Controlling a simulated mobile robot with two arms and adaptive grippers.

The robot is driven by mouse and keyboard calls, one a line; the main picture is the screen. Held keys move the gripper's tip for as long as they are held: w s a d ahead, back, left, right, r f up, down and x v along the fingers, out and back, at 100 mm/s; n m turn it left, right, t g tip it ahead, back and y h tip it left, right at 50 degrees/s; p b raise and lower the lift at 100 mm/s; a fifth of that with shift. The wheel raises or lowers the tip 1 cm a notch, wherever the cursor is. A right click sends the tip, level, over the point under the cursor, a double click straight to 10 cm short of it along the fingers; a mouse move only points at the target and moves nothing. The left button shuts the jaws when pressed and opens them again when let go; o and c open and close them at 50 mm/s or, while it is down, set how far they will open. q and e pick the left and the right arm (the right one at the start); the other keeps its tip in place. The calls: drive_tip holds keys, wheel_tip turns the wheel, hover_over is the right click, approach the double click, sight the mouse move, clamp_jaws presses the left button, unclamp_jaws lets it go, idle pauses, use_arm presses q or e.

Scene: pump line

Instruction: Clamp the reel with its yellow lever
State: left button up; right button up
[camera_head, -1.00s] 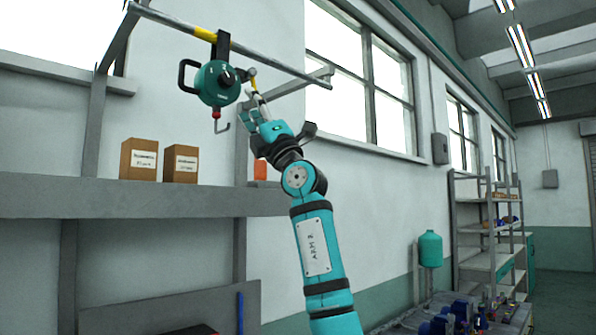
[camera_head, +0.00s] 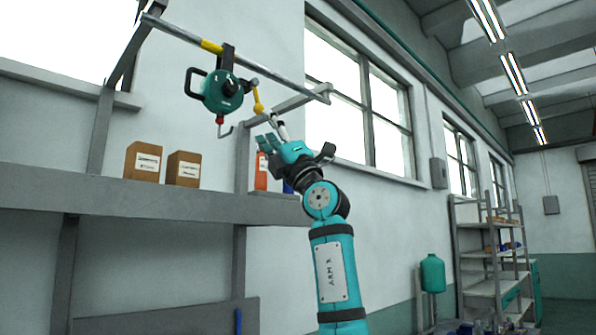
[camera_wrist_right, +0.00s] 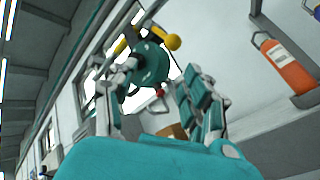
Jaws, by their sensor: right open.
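The teal reel (camera_head: 222,92) hangs by a dark bracket from the grey rail (camera_head: 262,68), beside a yellow band on the rail. It has a black handle on its left and a hook with a red piece below. Its yellow lever (camera_head: 257,100) hangs down at the reel's right side and ends in a yellow knob, which also shows in the right wrist view (camera_wrist_right: 173,42). My right gripper (camera_head: 272,132) is open and empty, below and right of the lever, apart from it. In the right wrist view the reel (camera_wrist_right: 150,66) shows beyond the fingers. My left gripper is out of view.
A rail support arm (camera_head: 292,101) runs to the wall behind my right gripper. A shelving rack (camera_head: 478,250) stands at the far right.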

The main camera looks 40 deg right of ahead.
use_arm(q)
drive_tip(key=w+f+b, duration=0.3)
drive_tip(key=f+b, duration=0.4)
drive_tip(key=b, duration=0.1)
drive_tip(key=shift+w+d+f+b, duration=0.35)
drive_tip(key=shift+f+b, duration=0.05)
use_arm(e)
drive_tip(key=d+v, duration=0.1)
drive_tip(key=v, duration=0.8)
drive_tip(key=shift+s+d+f, duration=0.15)
drive_tip(key=shift+s+d, duration=0.05)
drive_tip(key=shift+s, duration=0.05)
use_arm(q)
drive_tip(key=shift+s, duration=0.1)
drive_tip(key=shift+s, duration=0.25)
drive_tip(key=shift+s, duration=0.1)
use_arm(e)
drive_tip(key=v, duration=0.8)
